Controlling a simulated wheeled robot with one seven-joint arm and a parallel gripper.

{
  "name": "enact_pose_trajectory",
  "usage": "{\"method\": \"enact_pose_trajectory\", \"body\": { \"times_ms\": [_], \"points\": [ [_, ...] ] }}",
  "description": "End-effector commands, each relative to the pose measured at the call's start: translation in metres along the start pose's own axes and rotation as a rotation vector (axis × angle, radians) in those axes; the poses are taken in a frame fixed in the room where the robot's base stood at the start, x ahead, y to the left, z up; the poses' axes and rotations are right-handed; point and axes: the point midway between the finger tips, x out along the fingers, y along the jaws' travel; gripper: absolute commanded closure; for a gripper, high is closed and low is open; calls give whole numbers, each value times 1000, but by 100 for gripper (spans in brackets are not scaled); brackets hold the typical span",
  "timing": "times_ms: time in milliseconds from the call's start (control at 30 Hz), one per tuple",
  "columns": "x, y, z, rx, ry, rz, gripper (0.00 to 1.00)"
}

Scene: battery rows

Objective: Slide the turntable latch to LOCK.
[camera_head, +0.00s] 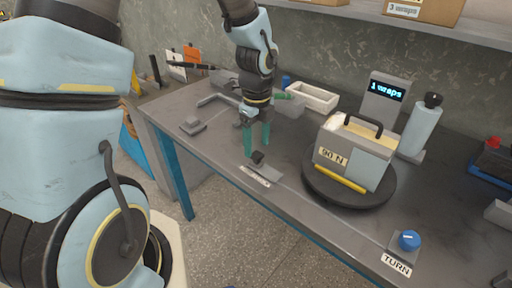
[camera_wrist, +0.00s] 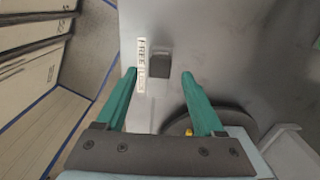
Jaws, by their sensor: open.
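The latch is a small dark knob (camera_head: 257,157) on a grey plate (camera_head: 267,172) near the table's front edge, with a white label (camera_head: 255,177) before it. In the wrist view the label (camera_wrist: 141,65) reads FREE at its upper end; its lower lettering is hard to read. The dark latch piece (camera_wrist: 158,53) sits toward the FREE end. My gripper (camera_head: 257,149) is open and empty above the latch; its green fingertips (camera_wrist: 159,75) appear either side of it. Contact is not visible. The round black turntable (camera_head: 319,193) is to the right.
A box labelled 90 N (camera_head: 345,150) stands on the turntable. A blue TURN knob (camera_head: 409,240) is at front right. A white tray (camera_head: 312,96) is at the back.

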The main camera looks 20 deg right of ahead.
Motion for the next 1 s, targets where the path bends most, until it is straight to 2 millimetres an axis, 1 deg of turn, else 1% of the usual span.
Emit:
{"method": "enact_pose_trajectory", "body": {
  "times_ms": [33, 100, 200, 533, 567, 1000],
  "points": [
    [7, 0, -1, 1, 1, 4, 30],
    [15, 0, 0, 0, 1, 3, 30],
    [21, 0, 0, -1, 1, 1, 30],
    [25, 0, 0, -2, 0, -1, 30],
    [25, 0, 0, -2, 0, -1, 32],
    [24, 0, 0, -2, 0, 0, 82]
  ]
}}
